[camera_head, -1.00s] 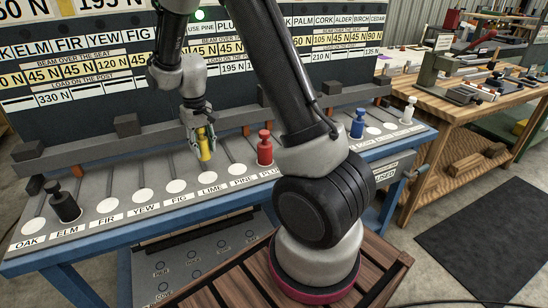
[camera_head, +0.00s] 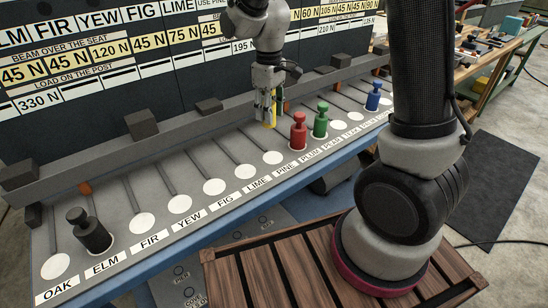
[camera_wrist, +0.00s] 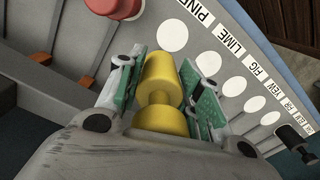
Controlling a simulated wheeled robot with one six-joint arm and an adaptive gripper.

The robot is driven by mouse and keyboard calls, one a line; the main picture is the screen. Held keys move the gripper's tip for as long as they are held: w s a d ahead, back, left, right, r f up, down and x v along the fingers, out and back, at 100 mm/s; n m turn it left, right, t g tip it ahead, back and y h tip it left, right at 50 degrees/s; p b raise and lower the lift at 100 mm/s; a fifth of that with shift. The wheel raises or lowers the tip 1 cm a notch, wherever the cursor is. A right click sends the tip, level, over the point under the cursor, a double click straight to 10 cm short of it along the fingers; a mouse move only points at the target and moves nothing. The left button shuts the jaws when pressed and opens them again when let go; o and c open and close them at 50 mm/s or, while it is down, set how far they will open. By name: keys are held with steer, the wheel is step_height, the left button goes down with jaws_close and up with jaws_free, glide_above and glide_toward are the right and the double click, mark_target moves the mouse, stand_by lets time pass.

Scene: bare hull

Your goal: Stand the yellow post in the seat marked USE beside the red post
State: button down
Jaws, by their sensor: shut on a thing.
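The yellow post (camera_head: 272,117) is in my gripper (camera_head: 268,106), held above the sloped rack, behind the empty PINE seat (camera_head: 273,158). In the wrist view the yellow post (camera_wrist: 160,78) sits between the two green-padded fingers (camera_wrist: 161,88). The board's small strip reads USE PINE (camera_head: 211,4). The red post (camera_head: 298,132) stands upright in the seat just right of PINE; its base shows at the top of the wrist view (camera_wrist: 115,7). The PINE seat disc (camera_wrist: 172,37) shows clear beyond the yellow post. The exact height of the post above the rack cannot be told.
A green post (camera_head: 320,122) and a blue post (camera_head: 373,97) stand right of the red one. Seats FIR to LIME are empty. A grey beam (camera_head: 165,133) with dark blocks runs behind the seats.

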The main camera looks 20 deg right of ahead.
steer(key=s+f+n, duration=0.1)
steer(key=f, duration=0.2)
steer(key=s+f+n, duration=0.1)
steer(key=f+n, duration=0.1)
steer(key=f, duration=0.1)
steer(key=s+f+n, duration=0.1)
steer(key=f+n, duration=0.1)
steer(key=f, duration=0.2)
steer(key=shift+f, duration=0.1)
stand_by(0.3)
steer(key=c, duration=1)
jaws_free()
